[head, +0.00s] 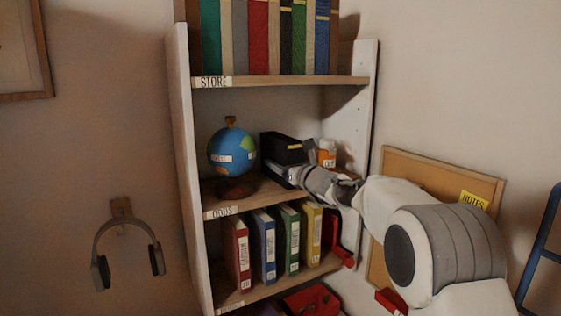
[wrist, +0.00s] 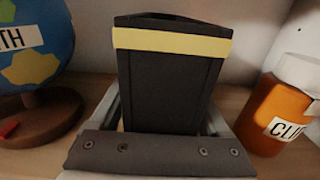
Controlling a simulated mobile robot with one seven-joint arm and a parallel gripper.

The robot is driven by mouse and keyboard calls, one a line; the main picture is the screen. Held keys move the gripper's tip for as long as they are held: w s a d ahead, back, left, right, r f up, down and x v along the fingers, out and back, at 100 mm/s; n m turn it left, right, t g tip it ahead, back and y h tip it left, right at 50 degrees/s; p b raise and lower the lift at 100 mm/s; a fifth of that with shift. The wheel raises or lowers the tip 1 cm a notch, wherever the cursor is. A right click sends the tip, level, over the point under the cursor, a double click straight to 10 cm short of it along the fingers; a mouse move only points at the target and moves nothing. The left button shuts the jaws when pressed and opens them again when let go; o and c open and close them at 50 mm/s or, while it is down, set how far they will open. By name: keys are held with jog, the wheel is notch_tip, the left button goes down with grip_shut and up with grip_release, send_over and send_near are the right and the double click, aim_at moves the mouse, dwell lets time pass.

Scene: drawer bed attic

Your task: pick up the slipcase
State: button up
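The slipcase, a black box with a yellow band (head: 283,148), stands on the middle shelf to the right of the globe. In the wrist view the slipcase (wrist: 168,82) fills the centre, upright, its banded top toward me. My gripper (head: 284,172) is at its near side in the head view. In the wrist view my gripper (wrist: 165,118) has one finger on each side of the slipcase, with a small gap seen at the left. The fingers look open around it. The fingertips are partly hidden by the slipcase.
A blue globe (head: 232,150) on a brown base stands close on the left. An orange bottle with a white cap (head: 326,153) stands close on the right. The shelf above (head: 280,81) holds books. Several coloured binders (head: 265,245) stand below.

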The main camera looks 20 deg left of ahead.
grip_shut()
jog(key=shift+r, duration=0.1)
